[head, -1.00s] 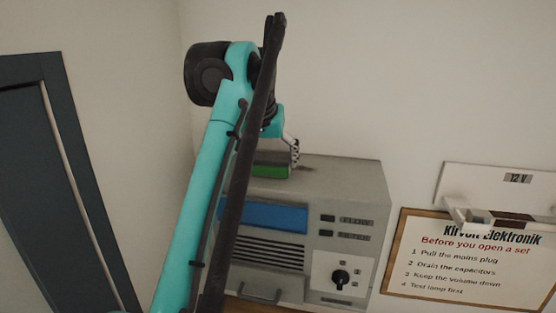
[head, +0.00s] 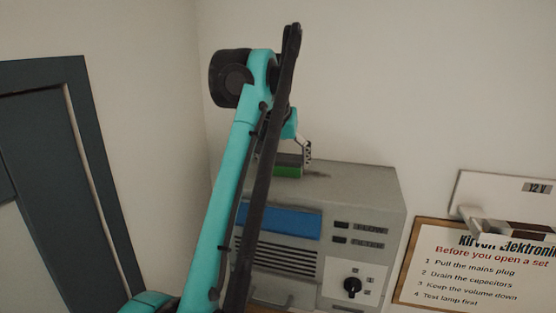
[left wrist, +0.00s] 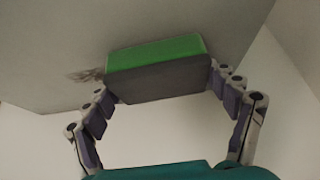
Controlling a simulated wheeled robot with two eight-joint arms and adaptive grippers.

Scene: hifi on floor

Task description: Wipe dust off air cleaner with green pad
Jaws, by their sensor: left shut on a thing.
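The air cleaner (head: 372,198) is a grey box with a blue panel, a slotted grille and a dial on its front. Its flat top also shows in the left wrist view (left wrist: 190,22). The green pad (head: 288,171) has a grey backing and lies at the top's left part, green face against or very close to the surface. My left gripper (left wrist: 160,88) is shut on the pad (left wrist: 155,70), one finger on each side. A dark dust smudge (left wrist: 86,75) shows beside the pad, and faintly in the head view (head: 318,175). My left arm hides part of the cleaner's front. My right gripper is out of view.
A dark door frame (head: 85,160) stands at the left.

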